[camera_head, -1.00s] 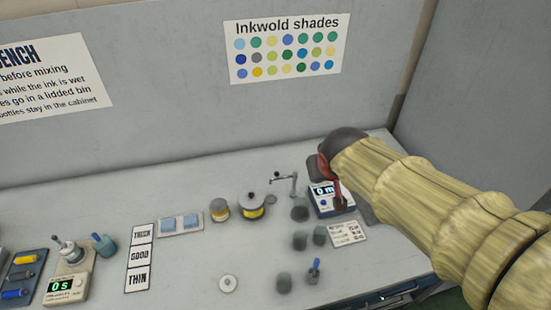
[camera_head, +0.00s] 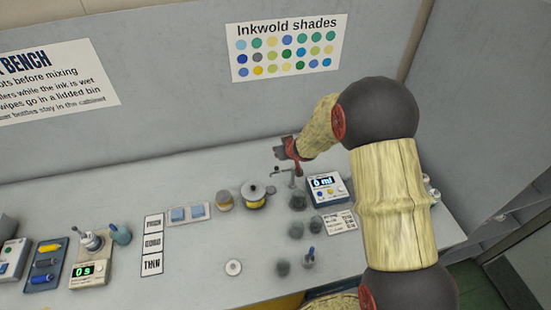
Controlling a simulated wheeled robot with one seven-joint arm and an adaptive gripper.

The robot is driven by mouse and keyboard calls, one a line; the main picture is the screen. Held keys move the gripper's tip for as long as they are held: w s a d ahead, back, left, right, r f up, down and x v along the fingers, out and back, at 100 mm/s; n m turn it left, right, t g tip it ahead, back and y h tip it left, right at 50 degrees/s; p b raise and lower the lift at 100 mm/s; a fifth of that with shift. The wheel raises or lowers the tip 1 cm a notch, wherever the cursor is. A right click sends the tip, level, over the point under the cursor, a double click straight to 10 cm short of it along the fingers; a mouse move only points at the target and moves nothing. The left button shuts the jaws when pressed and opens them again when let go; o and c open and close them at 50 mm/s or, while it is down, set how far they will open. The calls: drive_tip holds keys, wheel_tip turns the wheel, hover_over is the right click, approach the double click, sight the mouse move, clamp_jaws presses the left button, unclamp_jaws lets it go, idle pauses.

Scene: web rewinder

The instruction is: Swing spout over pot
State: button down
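The thin metal spout (camera_head: 281,172) sticks out to the left from an upright post behind the dispenser with the "0 ml" display (camera_head: 326,190). A dark grey pot (camera_head: 297,202) stands just left of the dispenser, near the foot of the post. The spout's tip points left, away from above this pot. My gripper (camera_head: 288,158) is at the spout and the top of its post, with a red part beside it. It is small and partly covers the post, so I cannot tell whether it touches the spout or how far its fingers are apart.
A lidded yellow-banded tin (camera_head: 254,197) and a smaller jar (camera_head: 224,200) stand left of the spout. Several dark pots (camera_head: 295,230) stand in front. My arm covers the bench's right side. The front middle is mostly clear.

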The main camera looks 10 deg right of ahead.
wheel_tip(320, 180, down, 8)
drive_tip(key=w+b, duration=0.2)
drive_tip(key=b, duration=0.1)
drive_tip(key=shift+w+a, duration=0.25)
drive_tip(key=shift+w, duration=0.15)
idle(0.6)
